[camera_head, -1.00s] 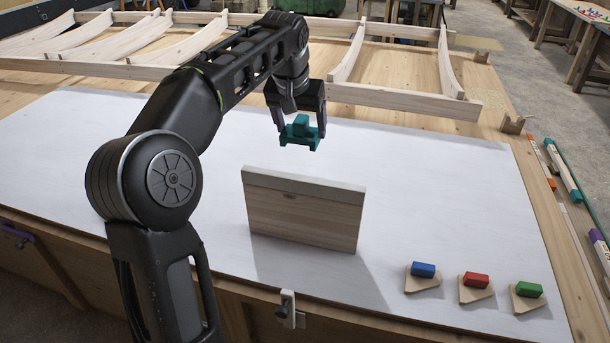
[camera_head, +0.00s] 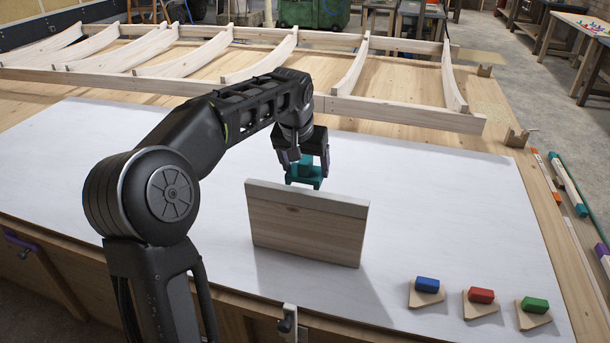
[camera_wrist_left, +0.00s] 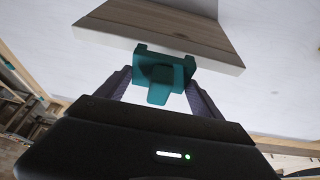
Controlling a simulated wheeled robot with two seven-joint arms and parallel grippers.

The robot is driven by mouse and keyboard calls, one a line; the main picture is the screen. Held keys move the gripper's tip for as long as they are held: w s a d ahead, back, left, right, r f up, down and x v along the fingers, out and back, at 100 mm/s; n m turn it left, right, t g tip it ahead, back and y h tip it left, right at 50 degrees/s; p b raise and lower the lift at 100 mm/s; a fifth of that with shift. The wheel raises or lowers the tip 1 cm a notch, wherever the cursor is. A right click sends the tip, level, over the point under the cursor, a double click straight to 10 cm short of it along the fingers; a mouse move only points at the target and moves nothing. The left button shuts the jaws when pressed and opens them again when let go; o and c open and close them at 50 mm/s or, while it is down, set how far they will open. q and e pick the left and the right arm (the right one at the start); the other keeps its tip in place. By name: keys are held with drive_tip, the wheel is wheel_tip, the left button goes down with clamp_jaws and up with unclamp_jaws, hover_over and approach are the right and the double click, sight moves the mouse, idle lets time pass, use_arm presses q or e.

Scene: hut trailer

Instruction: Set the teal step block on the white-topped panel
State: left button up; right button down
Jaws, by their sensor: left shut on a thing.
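The teal step block (camera_head: 305,173) is held in my left gripper (camera_head: 305,168), just behind the top edge of the white-topped panel (camera_head: 306,225). The panel stands upright on the white sheet, wood-faced with a pale top strip. My right gripper is in neither view.
Blue (camera_head: 427,285), red (camera_head: 481,296) and green (camera_head: 535,305) blocks rest on small wooden wedges at front right. A slatted wooden frame (camera_head: 400,113) lies along the back. A clamp (camera_head: 288,322) grips the front table edge.

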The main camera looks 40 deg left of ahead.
sight(305, 177)
use_arm(q)
drive_tip(key=shift+f, duration=1.45)
drive_tip(key=shift+f, duration=0.2)
drive_tip(key=o, duration=1.4)
drive_tip(key=shift+c, duration=0.2)
drive_tip(key=shift+r, duration=0.15)
drive_tip(key=shift+s+r, duration=0.1)
drive_tip(key=shift+r, duration=0.4)
drive_tip(key=v, duration=1.1)
drive_tip(key=shift+d, duration=0.1)
